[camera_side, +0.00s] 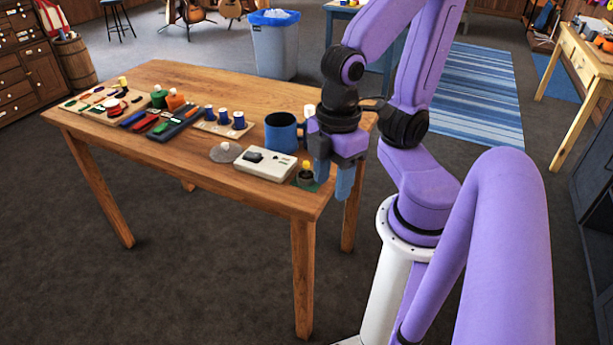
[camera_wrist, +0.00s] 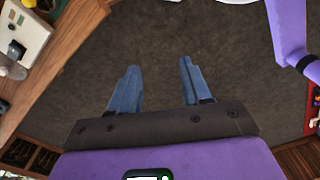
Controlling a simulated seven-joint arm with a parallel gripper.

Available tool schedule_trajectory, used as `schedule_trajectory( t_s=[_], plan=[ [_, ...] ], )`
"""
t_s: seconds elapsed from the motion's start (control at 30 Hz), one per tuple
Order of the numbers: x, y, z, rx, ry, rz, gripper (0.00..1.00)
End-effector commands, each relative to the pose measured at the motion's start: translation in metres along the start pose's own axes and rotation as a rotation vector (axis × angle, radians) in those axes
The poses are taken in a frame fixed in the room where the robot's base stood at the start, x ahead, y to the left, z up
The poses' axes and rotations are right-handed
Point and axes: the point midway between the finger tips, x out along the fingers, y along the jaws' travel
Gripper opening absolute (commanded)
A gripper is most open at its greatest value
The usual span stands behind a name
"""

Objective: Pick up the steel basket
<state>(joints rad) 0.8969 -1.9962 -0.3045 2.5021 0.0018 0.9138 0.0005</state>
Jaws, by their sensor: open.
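I cannot make out a steel basket for certain in either view. A small grey, roundish object (camera_side: 226,152) lies on the wooden table (camera_side: 165,80), left of a white box-shaped device (camera_side: 265,163); its kind is unclear. My gripper (camera_side: 333,180) is at the table's near right corner, pointing down, with blue fingers. In the wrist view my gripper (camera_wrist: 158,66) is open and empty, with its fingers apart over dark floor. The white device (camera_wrist: 22,30) shows there at the upper left.
A blue mug (camera_side: 281,132) stands behind the white device, close to my gripper. A small dark pot with a yellow top (camera_side: 307,172) is beside my fingers. Blue-and-white spools, trays and coloured tools fill the table's left part.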

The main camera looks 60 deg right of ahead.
Motion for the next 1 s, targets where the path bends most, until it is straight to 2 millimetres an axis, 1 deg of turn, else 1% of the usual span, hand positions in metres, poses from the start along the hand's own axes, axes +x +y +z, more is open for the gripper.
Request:
schedule_trajectory(
  t_s=[0.17,0.27,0.37,0.63,0.8,1.0],
  plan=[
    [0.000,0.002,-0.001,0.010,0.000,0.000,0.48],
    [-0.001,0.009,-0.004,0.055,-0.001,0.002,0.48],
    [-0.001,0.022,-0.011,0.144,-0.003,0.004,0.48],
    [-0.004,0.070,-0.029,0.460,-0.008,0.012,0.48],
    [-0.005,0.099,-0.035,0.660,-0.011,0.017,0.48],
    [-0.007,0.131,-0.037,0.894,-0.016,0.023,0.48]
  ],
)
